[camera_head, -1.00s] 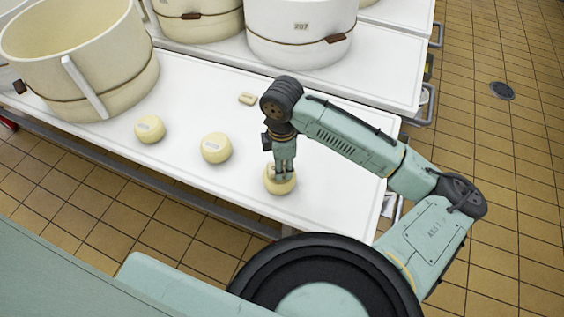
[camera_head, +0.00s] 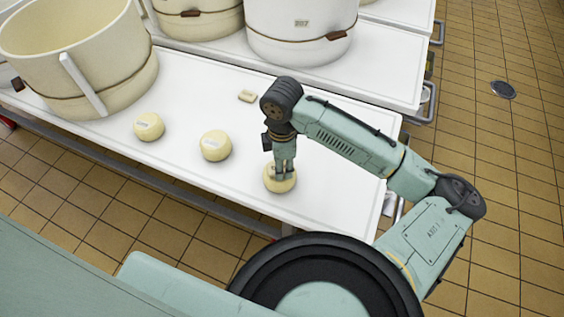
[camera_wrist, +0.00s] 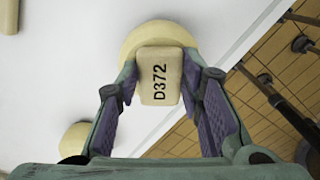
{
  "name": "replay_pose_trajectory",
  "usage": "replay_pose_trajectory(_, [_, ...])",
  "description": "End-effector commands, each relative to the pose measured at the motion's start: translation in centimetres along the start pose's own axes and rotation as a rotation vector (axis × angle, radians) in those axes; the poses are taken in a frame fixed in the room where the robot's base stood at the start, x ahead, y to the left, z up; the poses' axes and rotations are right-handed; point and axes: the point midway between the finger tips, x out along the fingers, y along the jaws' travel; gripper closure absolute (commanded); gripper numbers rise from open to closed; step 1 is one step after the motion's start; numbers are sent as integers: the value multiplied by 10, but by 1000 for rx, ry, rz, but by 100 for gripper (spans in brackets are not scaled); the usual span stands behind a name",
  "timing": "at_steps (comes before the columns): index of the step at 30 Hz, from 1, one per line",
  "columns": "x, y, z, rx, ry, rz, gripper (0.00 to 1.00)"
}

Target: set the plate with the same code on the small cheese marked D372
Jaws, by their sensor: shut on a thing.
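A pale plate (camera_wrist: 160,75) with the code D372 is between the fingers of my gripper (camera_head: 282,175), which is shut on it. A small round cheese (camera_head: 281,186) lies directly under the gripper near the front right of the white table. In the wrist view the plate covers the middle of this cheese (camera_wrist: 141,36), and no code on the cheese shows. I cannot tell whether the plate touches its top. Two more small cheeses, one in the middle (camera_head: 215,146) and one at the left (camera_head: 148,127), carry pale labels too small to read.
Another small pale piece (camera_head: 247,96) lies on the white table (camera_head: 190,95) behind the cheeses. A large cream vat (camera_head: 85,60) stands at the table's left end. A white vat (camera_head: 300,35) stands on the table behind. The table's front edge is close to the gripper.

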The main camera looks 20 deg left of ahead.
Motion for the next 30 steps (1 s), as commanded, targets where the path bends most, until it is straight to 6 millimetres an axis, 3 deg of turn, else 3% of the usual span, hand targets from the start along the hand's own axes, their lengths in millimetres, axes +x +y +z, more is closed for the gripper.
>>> replay_pose_trajectory(2, [0, 0, 0, 0, 0, 0, 93])
replay_pose_trajectory(3, [0, 0, 0, 0, 0, 0, 63])
replay_pose_trajectory(12, [0, 0, 0, 0, 0, 0, 43])
replay_pose_trajectory(23, [-3, 0, 0, 0, 0, 0, 42])
replay_pose_trajectory(30, [-40, 1, 0, -1, 0, 3, 42])
